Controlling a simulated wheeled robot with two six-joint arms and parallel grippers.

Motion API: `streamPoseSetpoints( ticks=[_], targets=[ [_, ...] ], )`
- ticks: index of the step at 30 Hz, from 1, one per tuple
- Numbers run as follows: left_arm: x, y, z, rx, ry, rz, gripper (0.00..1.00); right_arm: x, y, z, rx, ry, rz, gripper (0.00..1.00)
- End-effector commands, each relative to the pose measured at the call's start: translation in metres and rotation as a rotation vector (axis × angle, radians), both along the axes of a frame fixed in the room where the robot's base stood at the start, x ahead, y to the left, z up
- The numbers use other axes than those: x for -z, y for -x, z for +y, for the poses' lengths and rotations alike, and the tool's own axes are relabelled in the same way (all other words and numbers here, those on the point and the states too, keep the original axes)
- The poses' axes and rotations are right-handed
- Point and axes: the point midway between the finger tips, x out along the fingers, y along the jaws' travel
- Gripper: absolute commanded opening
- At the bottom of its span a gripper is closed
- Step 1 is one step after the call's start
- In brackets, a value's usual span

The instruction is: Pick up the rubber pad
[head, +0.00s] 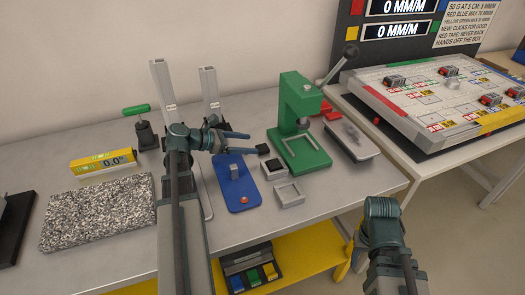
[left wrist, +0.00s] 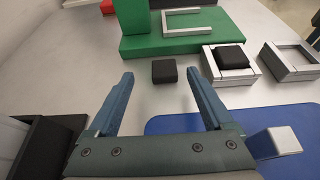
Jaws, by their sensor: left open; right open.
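A small black block (head: 263,149), which looks like the rubber pad, lies on the grey table just beyond my left gripper's fingertips. In the left wrist view it (left wrist: 164,71) stands ahead of the fingers, apart from both. My left gripper (head: 253,143) is open and empty, and its two blue fingers (left wrist: 160,82) spread to either side of the block's line. A second black block (left wrist: 232,56) sits in a light grey square holder (head: 274,171). Only my right arm's teal wrist shows at the lower right of the head view; its gripper fingers do not show.
A green press (head: 302,120) stands behind the block. A blue plate (head: 238,190) with a grey block (head: 234,171) lies in front, beside an empty grey frame (head: 289,195). A granite slab (head: 97,215) and a yellow level (head: 103,162) are at the left.

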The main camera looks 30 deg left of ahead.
Motion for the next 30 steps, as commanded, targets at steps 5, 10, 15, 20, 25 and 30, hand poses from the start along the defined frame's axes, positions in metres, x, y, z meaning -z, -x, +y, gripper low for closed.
streamPoseSetpoints(
  ticks=[5,10,15,20,25,30],
  targets=[
    [0.021,-0.01,-0.018,0.003,0.0,0.0,0.85,0.021,0.0,0.0,0.0,0.0,0.0,0.5],
    [0.025,-0.025,-0.029,0.001,0.0,0.0,0.85,0.025,0.0,0.0,0.0,0.0,0.0,0.5],
    [0.024,-0.025,-0.029,0.0,0.0,0.0,0.85,0.024,0.0,0.0,0.0,0.0,0.0,0.5],
    [0.024,-0.025,-0.029,0.0,0.0,0.0,0.65,0.024,0.0,0.0,0.0,0.0,0.0,0.5],
    [0.024,-0.025,-0.029,0.0,0.0,0.0,0.35,0.024,0.0,0.0,0.0,0.0,0.0,0.5],
    [0.024,-0.025,-0.029,0.0,0.0,0.0,0.04,0.024,0.0,0.0,0.0,0.0,0.0,0.5]
  ],
)
